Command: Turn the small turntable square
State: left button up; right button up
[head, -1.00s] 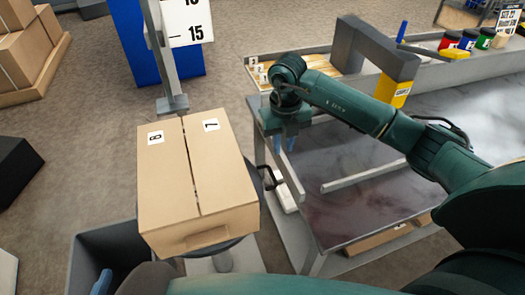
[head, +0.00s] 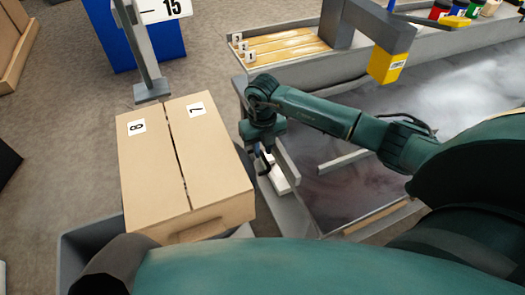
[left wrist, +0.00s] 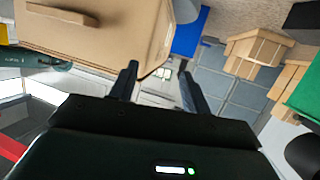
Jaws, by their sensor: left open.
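The cardboard box (head: 185,160), labelled 8 and 7, sits slightly askew in the head view. It covers the turntable, of which I cannot make out any part for certain now. My right gripper (head: 262,162) points down just right of the box, by the bench's left edge. Its fingers are small and dark, so its opening is unclear. In the left wrist view, my left gripper (left wrist: 158,84) is open with nothing between its fingers. The box also shows there (left wrist: 95,30), behind and beside the left-hand finger. The left gripper's fingers are hidden in the head view.
The bench (head: 330,185) has a metal rail and a white block (head: 280,180) at its left edge. A grey post (head: 140,50) with a 15 sign stands behind the box. A grey bin (head: 75,240) is at lower left. Open floor lies left of the box.

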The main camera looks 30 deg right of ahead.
jog(key=shift+f, duration=0.6)
grip_shut()
